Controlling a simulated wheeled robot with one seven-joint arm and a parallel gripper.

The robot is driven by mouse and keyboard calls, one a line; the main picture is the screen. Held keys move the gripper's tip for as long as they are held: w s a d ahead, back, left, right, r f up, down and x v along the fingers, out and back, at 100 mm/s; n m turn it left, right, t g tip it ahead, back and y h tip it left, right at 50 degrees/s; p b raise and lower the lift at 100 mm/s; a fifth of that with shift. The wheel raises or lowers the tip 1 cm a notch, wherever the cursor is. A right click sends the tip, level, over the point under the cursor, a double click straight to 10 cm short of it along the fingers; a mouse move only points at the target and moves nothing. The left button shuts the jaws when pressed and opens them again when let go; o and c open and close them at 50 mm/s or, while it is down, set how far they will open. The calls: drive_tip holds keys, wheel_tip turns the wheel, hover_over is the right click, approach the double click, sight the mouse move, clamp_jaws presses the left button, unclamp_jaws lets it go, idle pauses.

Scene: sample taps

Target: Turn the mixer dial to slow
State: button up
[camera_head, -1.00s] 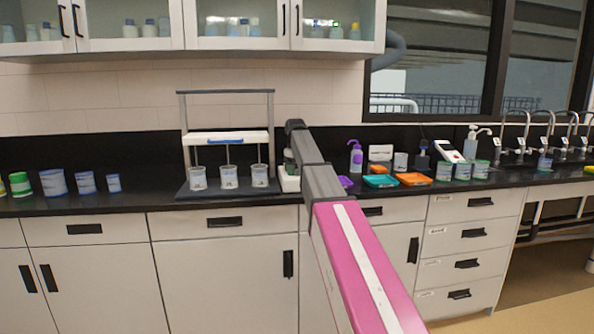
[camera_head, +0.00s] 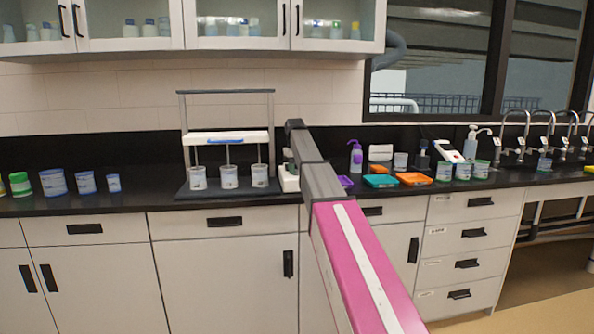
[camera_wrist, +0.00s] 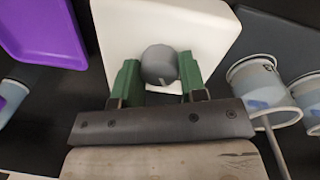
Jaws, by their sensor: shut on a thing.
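The mixer (camera_wrist: 195,25) is a white box; in the head view a small part of it (camera_head: 289,183) shows left of my arm on the counter. Its dial (camera_wrist: 160,66) is a round grey knob with a pale mark near its lower edge in the wrist view. My gripper (camera_wrist: 159,75) has green fingers, one on each side of the dial, and is shut on it. In the head view the arm hides most of the mixer and the dial. I cannot read any speed labels.
A stand with several beakers (camera_head: 228,178) is close left of the mixer. A purple tray (camera_wrist: 42,30) lies on its other side, with a wash bottle (camera_head: 355,158) behind. Teal (camera_head: 381,181) and orange (camera_head: 413,179) trays are farther right. Tubs line the left counter.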

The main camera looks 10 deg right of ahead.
drive_tip(key=m, duration=0.5)
drive_tip(key=shift+m, duration=0.4)
idle(0.4)
drive_tip(key=o, duration=0.9)
drive_tip(key=shift+r, duration=0.1)
drive_tip(key=r, duration=1)
drive_tip(key=shift+w+a+r, duration=0.1)
drive_tip(key=shift+a+r, duration=0.2)
